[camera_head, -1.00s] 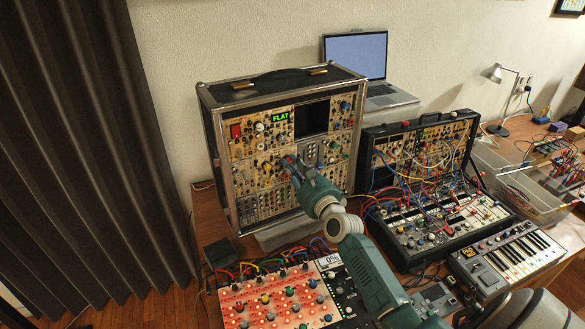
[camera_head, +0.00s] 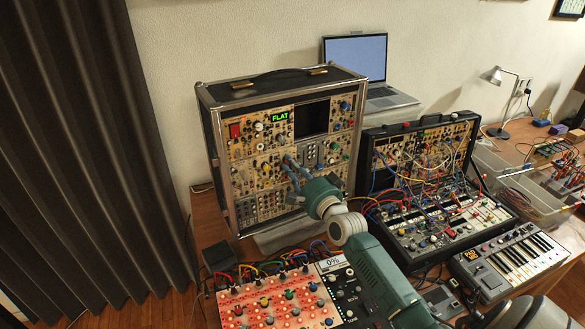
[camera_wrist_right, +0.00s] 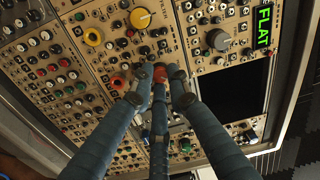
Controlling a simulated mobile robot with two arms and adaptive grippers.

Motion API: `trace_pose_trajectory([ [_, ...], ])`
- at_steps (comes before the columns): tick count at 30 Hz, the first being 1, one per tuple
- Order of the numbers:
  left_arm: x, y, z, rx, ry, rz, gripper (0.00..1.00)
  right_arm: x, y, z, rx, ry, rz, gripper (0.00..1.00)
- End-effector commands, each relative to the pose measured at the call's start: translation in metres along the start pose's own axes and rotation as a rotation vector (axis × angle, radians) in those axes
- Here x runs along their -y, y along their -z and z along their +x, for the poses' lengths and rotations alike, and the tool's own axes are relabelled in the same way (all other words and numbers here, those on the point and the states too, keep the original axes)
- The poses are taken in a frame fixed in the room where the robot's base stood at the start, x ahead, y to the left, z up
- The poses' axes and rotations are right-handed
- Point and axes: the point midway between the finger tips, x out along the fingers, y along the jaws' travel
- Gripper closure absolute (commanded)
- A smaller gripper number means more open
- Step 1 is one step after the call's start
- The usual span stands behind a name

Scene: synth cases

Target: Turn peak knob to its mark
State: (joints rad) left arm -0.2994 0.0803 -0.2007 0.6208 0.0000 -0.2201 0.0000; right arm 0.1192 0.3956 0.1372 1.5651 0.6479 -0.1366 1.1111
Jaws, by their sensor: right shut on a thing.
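The tall synth case (camera_head: 205,130) stands upright against the wall, its panel full of knobs and jacks. A green display (camera_head: 280,117) on it reads FLAT, also seen in the wrist view (camera_wrist_right: 264,28). My right gripper (camera_head: 287,161) reaches the middle of this panel. In the right wrist view its three fingers (camera_wrist_right: 160,77) are closed around an orange-red knob (camera_wrist_right: 158,73), partly hidden by the fingertips. I cannot read the knob's label or see its mark, so I cannot tell if it is the peak knob. My left gripper is out of view.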

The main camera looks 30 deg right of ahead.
Motion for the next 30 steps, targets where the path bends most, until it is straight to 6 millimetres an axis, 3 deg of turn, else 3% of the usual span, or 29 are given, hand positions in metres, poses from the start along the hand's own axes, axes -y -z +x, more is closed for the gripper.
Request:
trace_pose_trajectory([
  [30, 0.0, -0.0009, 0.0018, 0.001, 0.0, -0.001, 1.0, -0.003, -0.0002, -0.0006, 0.037, 0.0, -0.967, 1.0],
])
